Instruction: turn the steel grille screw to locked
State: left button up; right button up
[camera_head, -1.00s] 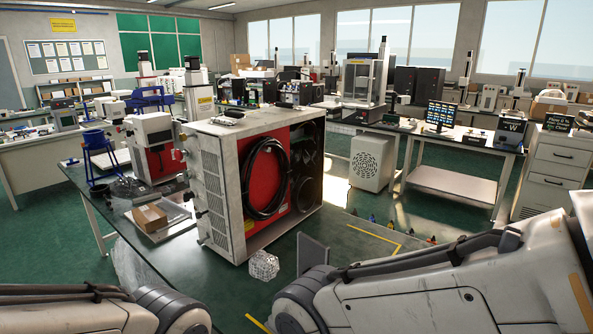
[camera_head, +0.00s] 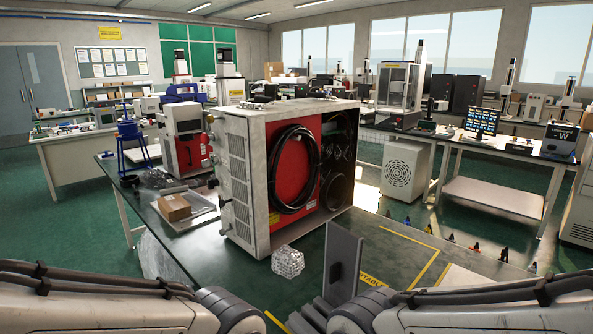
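A large steel cabinet (camera_head: 262,122) stands on the dark bench, its front open onto a red panel (camera_head: 310,165) with a coiled black hose (camera_head: 293,168). Its left side carries a slotted grille (camera_head: 240,185). Several small knobs or fittings (camera_head: 212,161) stick out along that side's left edge. I cannot pick out the steel grille screw or its position at this size. My left and right arms come in at the bottom corners, apart from the cabinet.
A white perforated unit (camera_head: 405,172) stands behind to the right.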

aim_at(221, 232)
jog(key=k, duration=0.5)
jog(key=u, duration=0.85)
jog(key=i, duration=0.8)
jog(key=u, duration=0.5)
